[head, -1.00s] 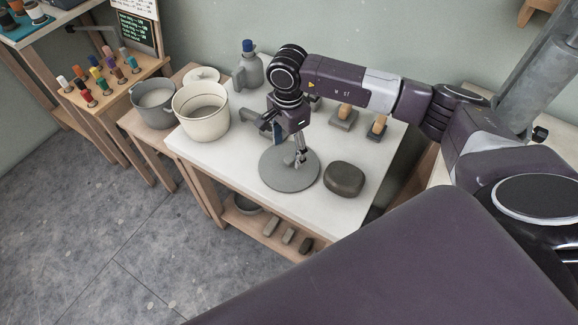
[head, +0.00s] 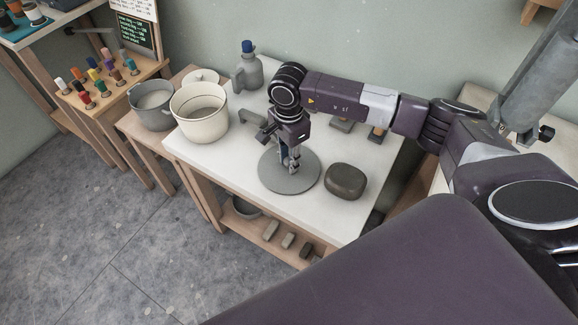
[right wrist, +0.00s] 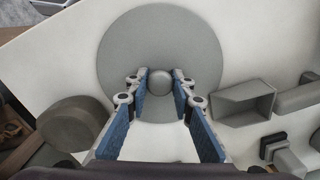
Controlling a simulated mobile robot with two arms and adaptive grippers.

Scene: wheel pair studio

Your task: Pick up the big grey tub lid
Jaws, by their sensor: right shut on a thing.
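The big grey tub lid (head: 289,181) is a flat round disc with a small knob in its middle, on the white table. In the right wrist view the lid (right wrist: 160,45) fills the upper middle, with its round knob (right wrist: 159,82) between the fingertips. My right gripper (head: 290,166) points down over the lid's centre. In the right wrist view the right gripper (right wrist: 159,84) is shut on the knob. Whether the lid touches the table or hangs just above it, I cannot tell. My left gripper is not in view.
A dark rounded block (head: 345,181) lies close to the lid's right. A cream tub (head: 200,113), a grey pot (head: 152,106) and a grey jug with a blue cap (head: 247,68) stand left and behind. The white table's (head: 225,155) front left is bare.

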